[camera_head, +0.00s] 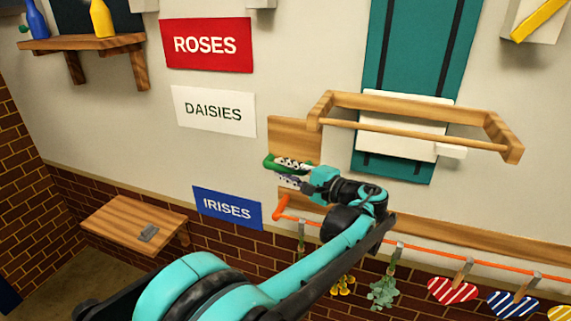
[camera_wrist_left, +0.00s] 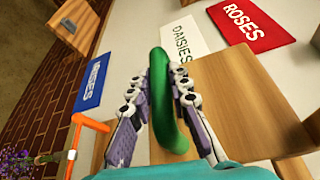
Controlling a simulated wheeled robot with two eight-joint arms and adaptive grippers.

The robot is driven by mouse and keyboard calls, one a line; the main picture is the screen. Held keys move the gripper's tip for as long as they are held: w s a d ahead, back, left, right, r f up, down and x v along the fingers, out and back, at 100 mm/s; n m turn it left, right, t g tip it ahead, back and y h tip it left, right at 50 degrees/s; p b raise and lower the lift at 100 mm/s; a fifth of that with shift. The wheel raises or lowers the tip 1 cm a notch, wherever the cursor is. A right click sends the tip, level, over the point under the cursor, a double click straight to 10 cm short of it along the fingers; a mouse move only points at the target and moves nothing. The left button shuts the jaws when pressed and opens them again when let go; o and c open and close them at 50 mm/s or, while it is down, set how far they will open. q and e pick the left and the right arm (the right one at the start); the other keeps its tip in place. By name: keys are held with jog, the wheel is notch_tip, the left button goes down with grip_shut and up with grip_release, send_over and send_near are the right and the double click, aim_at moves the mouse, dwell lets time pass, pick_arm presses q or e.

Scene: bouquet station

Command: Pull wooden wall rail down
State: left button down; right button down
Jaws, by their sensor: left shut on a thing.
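The wooden rail (camera_head: 415,135) runs across the wall between two wooden side arms, in front of a white plate on a teal panel. My left gripper (camera_head: 288,172) is left of and below the rail, apart from it. Its fingers are shut on a green loop (camera_head: 270,164), which stands at the left edge of a wooden board (camera_head: 293,137) on the wall. In the left wrist view the green loop (camera_wrist_left: 163,110) lies between the two fingers (camera_wrist_left: 157,82). Whether the loop is joined to the board is hidden. My right gripper is not in view.
Signs for roses (camera_head: 207,44), daisies (camera_head: 213,111) and irises (camera_head: 227,208) hang left of the gripper. A small wooden shelf (camera_head: 125,215) is at the lower left.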

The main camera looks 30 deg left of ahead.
pick_arm(q)
jog(key=shift+f, duration=0.25)
jog(key=c, duration=1.5)
grip_release()
jog(key=shift+a, duration=0.1)
jog(key=shift+o, duration=0.4)
jog(key=shift+a, duration=0.15)
jog(key=shift+d, duration=0.45)
jog(key=s+d, duration=0.1)
jog(key=d, duration=1)
jog(key=shift+s+r, duration=0.35)
jog(key=shift+r, duration=0.1)
